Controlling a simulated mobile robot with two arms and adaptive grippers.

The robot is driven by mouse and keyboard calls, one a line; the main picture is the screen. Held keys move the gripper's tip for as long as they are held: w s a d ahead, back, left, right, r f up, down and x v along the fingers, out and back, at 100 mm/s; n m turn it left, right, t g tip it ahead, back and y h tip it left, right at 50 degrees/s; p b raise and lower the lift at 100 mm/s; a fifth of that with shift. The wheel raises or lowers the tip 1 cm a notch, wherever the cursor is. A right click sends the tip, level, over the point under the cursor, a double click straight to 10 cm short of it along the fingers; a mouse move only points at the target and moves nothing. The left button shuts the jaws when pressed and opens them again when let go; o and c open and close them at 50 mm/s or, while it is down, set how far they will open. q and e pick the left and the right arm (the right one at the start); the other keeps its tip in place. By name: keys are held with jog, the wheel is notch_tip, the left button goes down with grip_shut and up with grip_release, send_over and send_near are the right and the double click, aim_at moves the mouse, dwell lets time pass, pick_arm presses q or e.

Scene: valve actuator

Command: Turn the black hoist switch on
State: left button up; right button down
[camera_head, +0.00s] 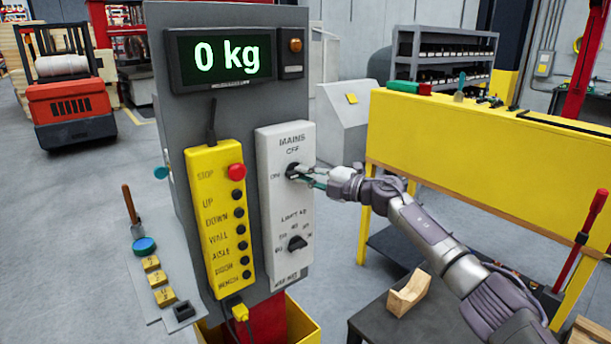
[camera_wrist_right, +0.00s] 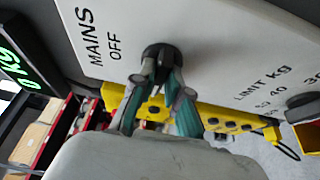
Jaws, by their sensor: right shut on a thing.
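The black hoist switch (camera_head: 292,169) is a round knob on the white panel (camera_head: 269,147), below the words MAINS and OFF and right of the ON mark. My right gripper (camera_head: 306,176) reaches in from the right, its fingers shut on the knob. The right wrist view shows the black switch (camera_wrist_right: 161,54) between the green-padded fingertips of my right gripper (camera_wrist_right: 161,82). The fingers partly cover the knob, so I cannot tell its exact pointing direction. My left gripper is not in view.
A black limit knob (camera_head: 297,243) sits lower on the white panel. A yellow button pendant (camera_head: 219,217) with a red stop button hangs to its left. The display (camera_head: 222,57) reads 0 kg. A yellow bench (camera_head: 450,140) stands at the right, behind my arm.

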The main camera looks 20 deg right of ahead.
jog(key=shift+f, duration=0.15)
jog(key=c, duration=1.2)
grip_release()
jog(key=shift+a, duration=0.1)
jog(key=shift+o, duration=0.2)
jog(key=v, duration=1.2)
